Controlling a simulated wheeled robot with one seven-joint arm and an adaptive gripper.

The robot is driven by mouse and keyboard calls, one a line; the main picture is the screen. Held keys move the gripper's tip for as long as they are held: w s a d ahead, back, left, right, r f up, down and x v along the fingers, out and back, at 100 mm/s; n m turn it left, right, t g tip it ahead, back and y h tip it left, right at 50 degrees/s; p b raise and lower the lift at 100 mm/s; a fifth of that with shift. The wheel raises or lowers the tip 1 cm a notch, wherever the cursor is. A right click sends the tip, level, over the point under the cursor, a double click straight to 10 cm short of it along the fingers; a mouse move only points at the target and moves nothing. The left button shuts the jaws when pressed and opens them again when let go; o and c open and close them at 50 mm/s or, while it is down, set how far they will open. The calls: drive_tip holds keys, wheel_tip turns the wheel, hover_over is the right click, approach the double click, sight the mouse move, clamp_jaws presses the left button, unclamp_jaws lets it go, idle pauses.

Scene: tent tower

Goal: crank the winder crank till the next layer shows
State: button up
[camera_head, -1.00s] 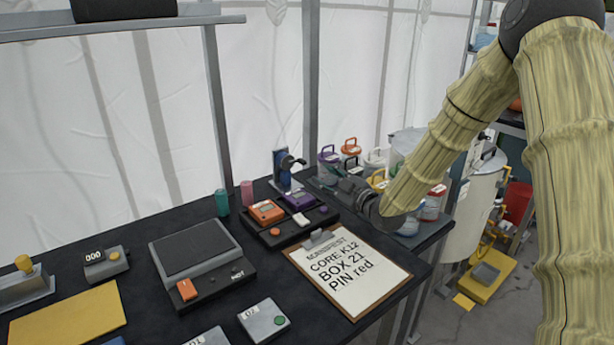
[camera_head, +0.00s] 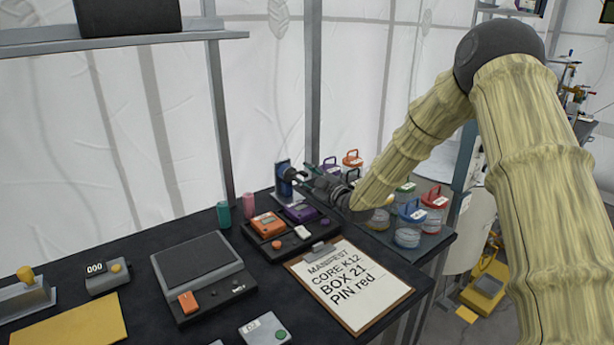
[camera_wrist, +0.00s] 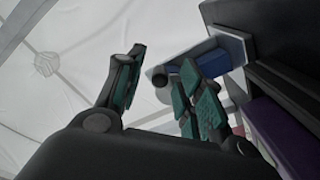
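The winder (camera_head: 283,180) is a blue upright plate with a dark crank at the back of the bench. In the wrist view its blue and grey body (camera_wrist: 212,60) is beyond the right finger. The dark round crank knob (camera_wrist: 160,75) shows between the fingers there. My gripper (camera_head: 303,177) is right beside the crank in the head view, reaching in from the right. In the wrist view my gripper (camera_wrist: 158,92) is open, its green-padded fingers apart on either side of the knob. I cannot tell whether either pad touches it. The layer is not readable in either view.
An orange and a purple module (camera_head: 300,212) sit in a dark tray just in front of the winder. Teal and pink cylinders (camera_head: 248,204) stand left of it. Several lidded jars (camera_head: 408,232) stand to the right, below my arm. A manifest clipboard (camera_head: 352,285) lies in front.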

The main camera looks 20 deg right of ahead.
drive_tip(key=shift+w, duration=0.2)
drive_tip(key=shift+a, duration=0.1)
clamp_jaws()
drive_tip(key=shift+f, duration=0.1)
drive_tip(key=m, duration=0.2)
drive_tip(key=shift+f+m+b, duration=0.3)
drive_tip(key=shift+f+b, duration=0.05)
drive_tip(key=shift+f, duration=0.05)
drive_tip(key=shift+s+a+f+m, duration=0.1)
drive_tip(key=shift+f+m, duration=0.05)
drive_tip(key=shift+m, duration=0.4)
drive_tip(key=shift+a+f+m, duration=0.1)
drive_tip(key=shift+f+m, duration=0.05)
drive_tip(key=shift+m, duration=0.4)
unclamp_jaws()
drive_tip(key=shift+d, duration=0.1)
